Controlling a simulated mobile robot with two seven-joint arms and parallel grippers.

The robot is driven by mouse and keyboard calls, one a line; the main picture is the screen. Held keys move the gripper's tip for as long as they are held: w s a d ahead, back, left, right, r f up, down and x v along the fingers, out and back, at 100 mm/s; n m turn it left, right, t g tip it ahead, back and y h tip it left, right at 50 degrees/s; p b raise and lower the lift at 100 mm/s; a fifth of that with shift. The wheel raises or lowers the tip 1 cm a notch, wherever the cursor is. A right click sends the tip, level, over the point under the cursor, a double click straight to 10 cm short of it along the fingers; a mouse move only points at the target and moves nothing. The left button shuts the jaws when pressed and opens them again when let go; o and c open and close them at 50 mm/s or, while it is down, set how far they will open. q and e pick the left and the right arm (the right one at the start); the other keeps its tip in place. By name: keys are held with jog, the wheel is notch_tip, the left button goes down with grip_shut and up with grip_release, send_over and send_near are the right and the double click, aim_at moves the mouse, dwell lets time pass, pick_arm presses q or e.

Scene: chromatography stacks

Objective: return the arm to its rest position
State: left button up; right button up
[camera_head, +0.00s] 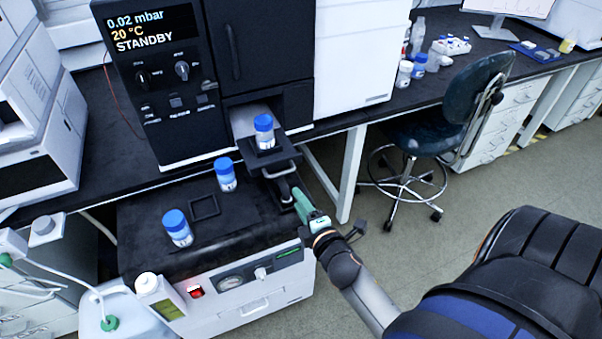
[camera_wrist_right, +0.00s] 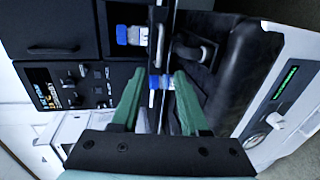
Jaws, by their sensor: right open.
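My right gripper (camera_head: 303,203) is beside the right edge of the black-topped unit, just below the pulled-out tray (camera_head: 284,151) and its handle (camera_head: 283,171). In the right wrist view its green fingers (camera_wrist_right: 158,84) stand apart with nothing gripped. A blue-capped bottle shows behind the gap between them. My right arm reaches in from the lower right. A blue-capped bottle (camera_head: 264,133) stands upright on the tray. Two more, one near the instrument (camera_head: 225,175) and one further forward (camera_head: 177,228), stand on the black top. My left gripper is out of view.
The black instrument (camera_head: 158,85) with its display reading STANDBY rises behind the black top (camera_head: 135,238). An empty square frame (camera_head: 205,207) lies between the two bottles. A blue chair (camera_head: 445,115) stands at the right bench. The floor (camera_head: 400,260) between is open.

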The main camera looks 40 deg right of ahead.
jog(key=shift+s, duration=0.2)
dwell(0.4)
jog(key=s+a+f+m+g+y+p, duration=0.1)
jog(key=s+a+f+m+g+y, duration=0.2)
jog(key=s+a+f+m, duration=0.2)
jog(key=s+a+f+m+g+y+p, duration=0.1)
jog(key=s+a+f+m+g+y, duration=0.2)
jog(key=s+a+f+m, duration=0.2)
jog(key=s+a+m, duration=0.3)
jog(key=s, duration=0.1)
jog(key=shift+s+a+f+p, duration=0.15)
jog(key=shift+s+a+p, duration=0.15)
jog(key=shift+s+p, duration=0.1)
